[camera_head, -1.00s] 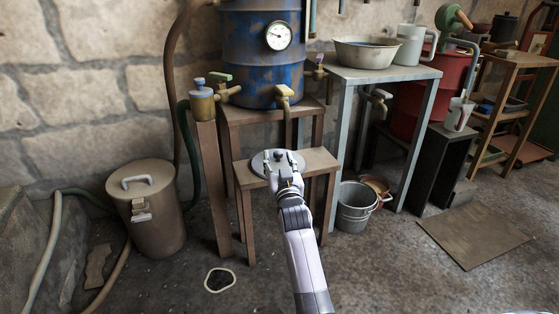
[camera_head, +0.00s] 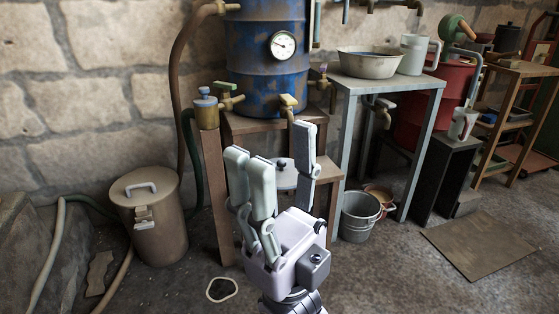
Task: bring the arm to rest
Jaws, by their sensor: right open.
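My right gripper (camera_head: 277,152) is raised close to the camera in the lower middle of the head view. Its fingers point up and are spread apart, with nothing held between them. Behind the fingers, a round grey lid (camera_head: 286,178) with a dark knob lies on a low wooden stool (camera_head: 327,170). The gripper hides part of the lid and much of the stool. My left gripper is not in view.
A blue barrel (camera_head: 262,50) with a gauge and taps stands behind the stool. A lidded bin (camera_head: 152,225) is at left. A metal bucket (camera_head: 355,218) sits under a grey table (camera_head: 392,82) holding a basin (camera_head: 369,62). Open floor lies at lower right.

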